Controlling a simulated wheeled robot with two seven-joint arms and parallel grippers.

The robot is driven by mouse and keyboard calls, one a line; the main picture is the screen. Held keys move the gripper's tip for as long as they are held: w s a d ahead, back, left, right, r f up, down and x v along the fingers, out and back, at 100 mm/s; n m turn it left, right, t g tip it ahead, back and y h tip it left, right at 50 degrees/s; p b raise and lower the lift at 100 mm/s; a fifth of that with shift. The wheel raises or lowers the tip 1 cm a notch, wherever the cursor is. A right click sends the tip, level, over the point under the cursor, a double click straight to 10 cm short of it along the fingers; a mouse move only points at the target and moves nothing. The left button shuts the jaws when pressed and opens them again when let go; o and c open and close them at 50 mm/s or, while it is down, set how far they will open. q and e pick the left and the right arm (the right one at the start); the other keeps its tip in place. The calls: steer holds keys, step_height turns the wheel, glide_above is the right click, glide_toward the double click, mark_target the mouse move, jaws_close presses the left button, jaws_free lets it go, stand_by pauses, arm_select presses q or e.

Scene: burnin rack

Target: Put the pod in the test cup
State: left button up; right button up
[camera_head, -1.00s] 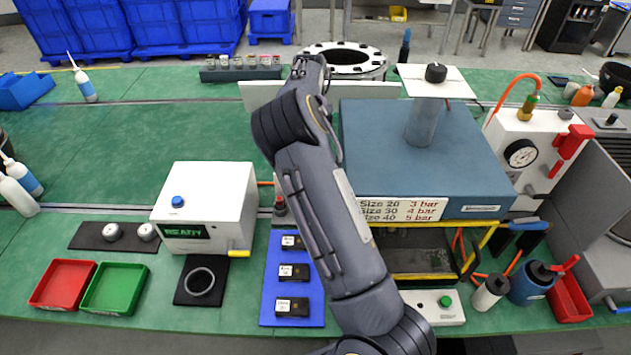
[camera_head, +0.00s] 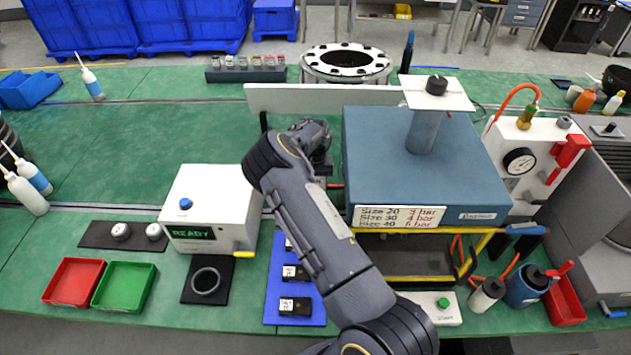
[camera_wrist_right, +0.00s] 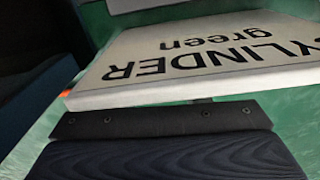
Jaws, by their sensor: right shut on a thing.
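My right arm crosses the middle of the head view, and its gripper end (camera_head: 321,158) is mostly hidden behind its own wrist, left of the big blue block. In the right wrist view a dark gripper part with a ribbed pad (camera_wrist_right: 165,155) fills the lower edge. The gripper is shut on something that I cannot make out. A dark round cup (camera_head: 205,281) stands on a black mat in front of the white box with a READY display (camera_head: 212,205); I see nothing in it. I cannot tell which thing is the pod. My left gripper is not in view.
A white sign reading "CYLINDER green" (camera_wrist_right: 190,58) is close to the right gripper. Black labelled blocks (camera_head: 295,306) lie on a blue mat (camera_head: 275,290). Red (camera_head: 72,281) and green (camera_head: 124,287) trays stand at left.

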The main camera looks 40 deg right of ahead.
steer(key=shift+f, duration=0.1)
steer(key=o, duration=1)
steer(key=shift+c, duration=0.2)
